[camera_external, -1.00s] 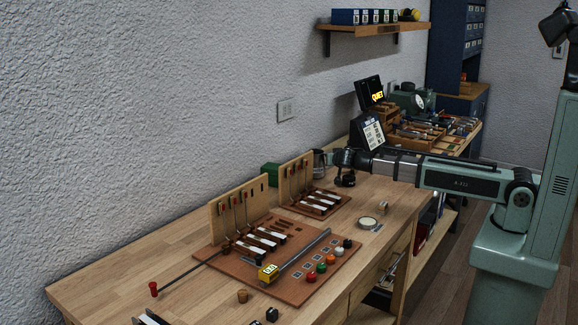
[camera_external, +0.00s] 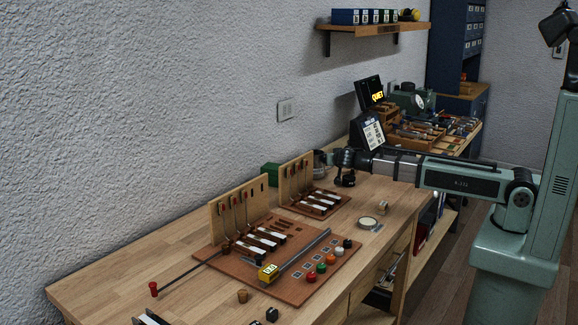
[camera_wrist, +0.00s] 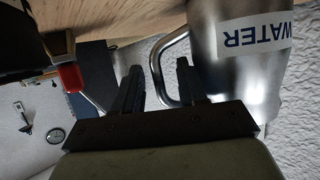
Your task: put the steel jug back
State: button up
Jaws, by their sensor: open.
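The steel jug (camera_wrist: 238,65) fills the upper right of the wrist view, with a white WATER label that reads upside down there. Its curved handle (camera_wrist: 158,70) lies between the two fingers of my gripper (camera_wrist: 158,88), which stand apart on either side of it. In the external view the jug (camera_external: 319,158) is small and partly hidden at the back of the bench, by the wall. My gripper (camera_external: 336,158) is right beside it, to its right. I cannot tell whether a finger touches the handle.
A green box (camera_external: 271,175) and an upright wooden board (camera_external: 295,174) with piano action parts stand left of the jug. A dark display stand (camera_external: 367,133) is behind my wrist. A round dish (camera_external: 368,222) lies in front.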

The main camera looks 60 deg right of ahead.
jog(key=v, duration=1.2)
